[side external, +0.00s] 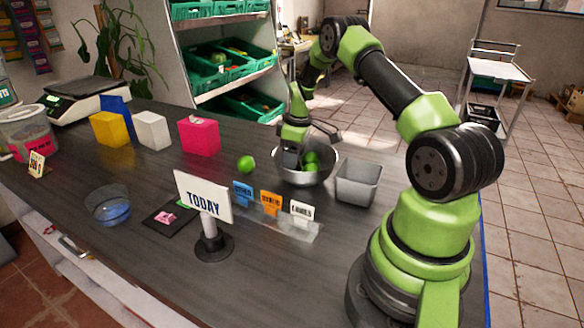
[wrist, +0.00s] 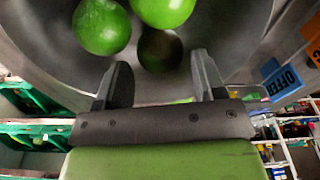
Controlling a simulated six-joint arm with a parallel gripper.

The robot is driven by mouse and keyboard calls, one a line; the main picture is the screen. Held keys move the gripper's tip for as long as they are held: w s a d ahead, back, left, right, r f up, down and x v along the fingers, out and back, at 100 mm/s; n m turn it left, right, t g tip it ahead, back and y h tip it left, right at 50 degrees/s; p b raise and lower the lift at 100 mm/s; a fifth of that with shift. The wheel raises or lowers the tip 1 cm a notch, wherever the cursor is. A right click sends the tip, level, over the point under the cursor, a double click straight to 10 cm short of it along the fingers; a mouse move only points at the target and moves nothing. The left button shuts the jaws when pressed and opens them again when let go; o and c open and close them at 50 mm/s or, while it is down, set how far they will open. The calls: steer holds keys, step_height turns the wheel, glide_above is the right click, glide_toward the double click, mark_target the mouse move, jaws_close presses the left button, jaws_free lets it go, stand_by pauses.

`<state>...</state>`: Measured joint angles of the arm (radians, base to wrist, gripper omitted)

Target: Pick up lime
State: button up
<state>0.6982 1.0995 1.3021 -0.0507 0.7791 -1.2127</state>
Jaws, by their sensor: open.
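A metal bowl (side external: 322,178) stands on the dark counter and holds several green limes (side external: 312,158). One more lime (side external: 246,163) lies on the counter, left of the bowl. My gripper (side external: 290,162) points down into the bowl, at its left side, beside the limes. In the wrist view, the two fingers of my gripper (wrist: 160,75) are apart with no lime between them. Two bright limes, one at left (wrist: 101,27) and one at centre (wrist: 163,8), and a dark, shaded lime (wrist: 160,50) lie beyond the fingertips, inside the bowl (wrist: 40,50).
An empty grey metal tin (side external: 358,183) stands right of the bowl. Blue, orange and white label cards (side external: 270,203) and a TODAY sign (side external: 203,200) stand in front. Pink (side external: 199,137), white and yellow boxes are at left. A glass bowl (side external: 108,207) sits front left.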

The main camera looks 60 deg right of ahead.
steer(key=shift+w+a+f, duration=0.1)
steer(key=shift+w+f, duration=0.1)
steer(key=shift+f, duration=1.15)
steer(key=c, duration=0.7)
step_height(320, 180, up, 10)
steer(key=shift+r, duration=0.1)
